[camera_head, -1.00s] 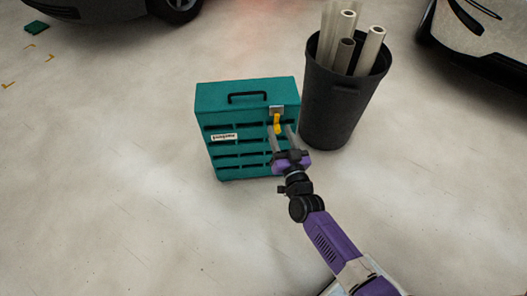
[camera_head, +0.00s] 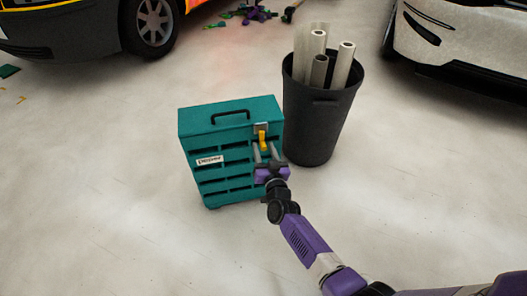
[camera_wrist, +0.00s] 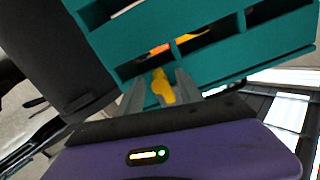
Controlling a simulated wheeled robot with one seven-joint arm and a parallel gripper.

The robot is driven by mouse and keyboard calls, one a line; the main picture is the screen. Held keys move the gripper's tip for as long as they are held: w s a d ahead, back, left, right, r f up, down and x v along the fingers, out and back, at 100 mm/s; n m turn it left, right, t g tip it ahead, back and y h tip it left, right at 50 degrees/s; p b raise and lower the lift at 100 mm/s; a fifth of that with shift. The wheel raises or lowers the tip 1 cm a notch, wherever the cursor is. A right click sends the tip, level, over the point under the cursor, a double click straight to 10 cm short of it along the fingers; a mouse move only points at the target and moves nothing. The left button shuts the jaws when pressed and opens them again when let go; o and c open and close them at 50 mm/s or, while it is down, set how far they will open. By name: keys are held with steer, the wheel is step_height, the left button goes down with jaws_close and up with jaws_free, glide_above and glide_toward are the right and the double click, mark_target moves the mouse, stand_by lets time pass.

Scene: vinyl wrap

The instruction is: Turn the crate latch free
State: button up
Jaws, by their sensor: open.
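The teal crate (camera_head: 230,150) stands upright on the floor, with a black handle on top and slatted sides. Its yellow latch (camera_head: 263,140) hangs from a metal plate (camera_head: 260,127) at the upper right of its front. My gripper (camera_head: 265,151) is at the crate's front by the latch, its two grey fingers apart. In the wrist view the yellow latch (camera_wrist: 162,88) shows between the open fingers (camera_wrist: 160,95), with the crate's teal slats (camera_wrist: 215,50) behind. I cannot tell whether a finger touches the latch.
A black bin (camera_head: 315,125) holding several pale rolls (camera_head: 342,66) stands close behind the crate's right side. A white car (camera_head: 470,45) is at the upper right and a dark vehicle (camera_head: 65,35) at the upper left.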

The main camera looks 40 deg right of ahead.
steer(key=shift+w+d, duration=0.2)
steer(key=shift+w, duration=0.1)
jaws_close()
